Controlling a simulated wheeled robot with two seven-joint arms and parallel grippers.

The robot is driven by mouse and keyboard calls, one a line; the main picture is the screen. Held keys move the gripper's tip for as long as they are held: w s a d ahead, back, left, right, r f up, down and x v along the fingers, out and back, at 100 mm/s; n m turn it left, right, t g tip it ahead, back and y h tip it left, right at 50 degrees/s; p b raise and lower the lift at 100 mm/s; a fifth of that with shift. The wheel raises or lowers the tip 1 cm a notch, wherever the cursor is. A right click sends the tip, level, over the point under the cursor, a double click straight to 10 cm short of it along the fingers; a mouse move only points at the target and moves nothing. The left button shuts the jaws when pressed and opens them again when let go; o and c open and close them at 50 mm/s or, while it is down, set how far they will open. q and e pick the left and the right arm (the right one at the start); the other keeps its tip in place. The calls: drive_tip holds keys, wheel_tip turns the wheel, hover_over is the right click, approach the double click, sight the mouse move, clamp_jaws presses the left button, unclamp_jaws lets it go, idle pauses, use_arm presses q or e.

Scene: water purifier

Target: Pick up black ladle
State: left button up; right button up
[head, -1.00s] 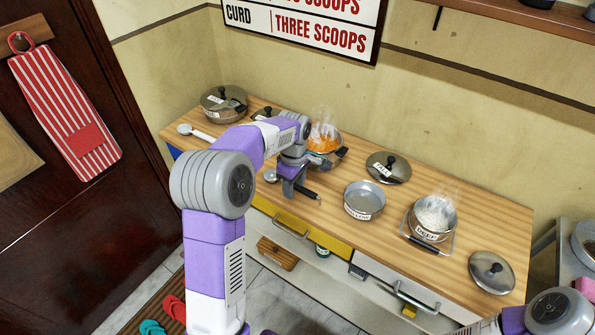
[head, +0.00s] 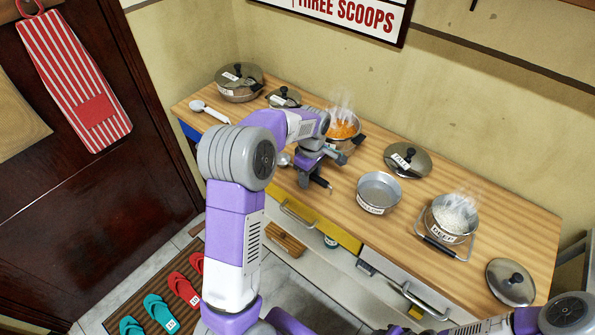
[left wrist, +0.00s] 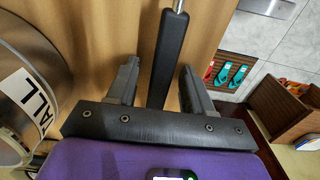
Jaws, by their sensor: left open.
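The black ladle lies on the wooden counter (head: 345,200). In the head view its metal bowl (head: 283,160) shows left of my left gripper (head: 308,182), and the end of its black handle sticks out to the right. In the left wrist view the black handle (left wrist: 168,50) runs between the two fingers of my left gripper (left wrist: 162,85). The fingers are open, one on each side of the handle, with gaps visible. My right arm shows at the bottom right of the head view, but its gripper cannot be made out.
A pot of orange food (head: 345,128) stands just behind my left gripper. An empty pan (head: 379,190), a lid (head: 408,160) and a pot of white food (head: 452,222) stand to the right. A lidded pot (head: 238,82) and a white spoon (head: 205,108) are at the left.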

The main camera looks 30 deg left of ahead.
use_arm(q)
clamp_jaws()
drive_tip(key=shift+r, duration=0.1)
